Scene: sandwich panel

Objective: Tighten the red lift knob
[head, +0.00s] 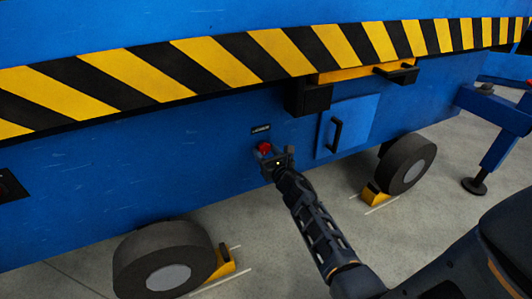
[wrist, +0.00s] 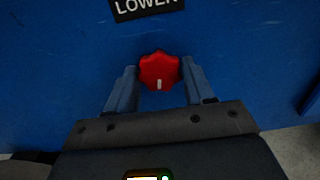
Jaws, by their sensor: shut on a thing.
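The red lift knob (wrist: 160,68) sits on the blue panel, below a dark label (wrist: 143,8) that reads "LOWER" in the wrist view. It has a lobed rim and a short pale mark on its lower part. My gripper (wrist: 160,77) is shut on the knob, with one finger on its left side and one on its right. In the head view the red knob (head: 264,147) shows just beyond my gripper (head: 267,152), partly covered by it.
A blue door with a black handle (head: 336,134) is right of the knob. A black box (head: 307,97) juts out above, under the yellow-and-black striped edge (head: 210,62). Wheels (head: 168,262) with yellow chocks (head: 222,264) stand below on the grey floor.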

